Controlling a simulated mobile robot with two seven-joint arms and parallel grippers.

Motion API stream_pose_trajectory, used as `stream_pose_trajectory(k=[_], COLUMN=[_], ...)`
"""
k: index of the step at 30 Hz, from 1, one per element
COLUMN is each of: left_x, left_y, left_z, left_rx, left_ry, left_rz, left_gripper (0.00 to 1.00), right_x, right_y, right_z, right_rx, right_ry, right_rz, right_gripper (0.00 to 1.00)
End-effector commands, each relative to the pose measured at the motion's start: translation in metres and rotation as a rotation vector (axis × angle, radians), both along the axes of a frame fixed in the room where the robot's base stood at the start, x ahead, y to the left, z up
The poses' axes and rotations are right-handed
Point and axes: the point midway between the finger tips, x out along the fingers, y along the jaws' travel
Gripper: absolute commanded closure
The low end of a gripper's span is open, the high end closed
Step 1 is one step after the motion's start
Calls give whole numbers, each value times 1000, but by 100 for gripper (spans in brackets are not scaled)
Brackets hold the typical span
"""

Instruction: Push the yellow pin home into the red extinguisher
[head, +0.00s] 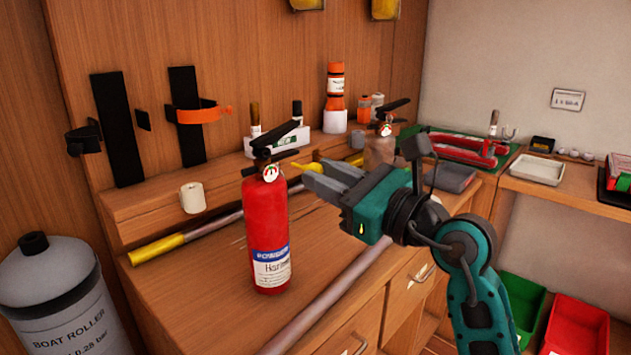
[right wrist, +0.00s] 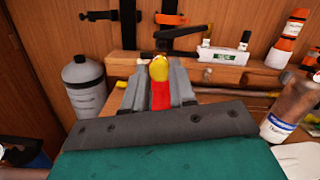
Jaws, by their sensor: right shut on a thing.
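The red extinguisher (head: 267,235) stands upright on the wooden bench, with a black lever, a round gauge and a blue and white label. My right gripper (head: 318,180) comes in from the right at the height of its valve head, its jaws shut on the yellow pin (head: 307,167). The pin points left at the valve head; whether its tip touches or has entered cannot be told. In the right wrist view the yellow pin (right wrist: 158,68) lies between the fingers, with red of the extinguisher (right wrist: 160,97) below it. My left gripper is not in view.
A brown extinguisher (head: 379,152) stands farther back on the bench. A yellow-ended pole (head: 158,248) and a metal pole (head: 335,288) lie along the bench. A grey boat roller bottle (head: 60,300) is at lower left.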

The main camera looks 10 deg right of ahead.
Motion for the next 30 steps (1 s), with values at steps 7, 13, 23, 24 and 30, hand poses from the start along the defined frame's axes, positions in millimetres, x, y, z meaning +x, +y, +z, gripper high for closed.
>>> stream_pose_trajectory(k=[7,13,23,24,30], left_x=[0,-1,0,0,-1], left_y=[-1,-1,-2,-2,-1], left_z=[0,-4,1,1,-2], left_rx=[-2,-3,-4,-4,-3], left_ry=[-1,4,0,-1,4], left_rz=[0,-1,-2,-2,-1], left_gripper=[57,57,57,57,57], right_x=[14,30,48,48,50], right_y=[9,20,31,32,33], right_z=[1,1,1,1,1], right_rx=[2,1,-2,-2,-3], right_ry=[-4,-4,-2,-2,-3], right_rz=[0,1,1,1,1], right_gripper=[100,100,100,100,100])
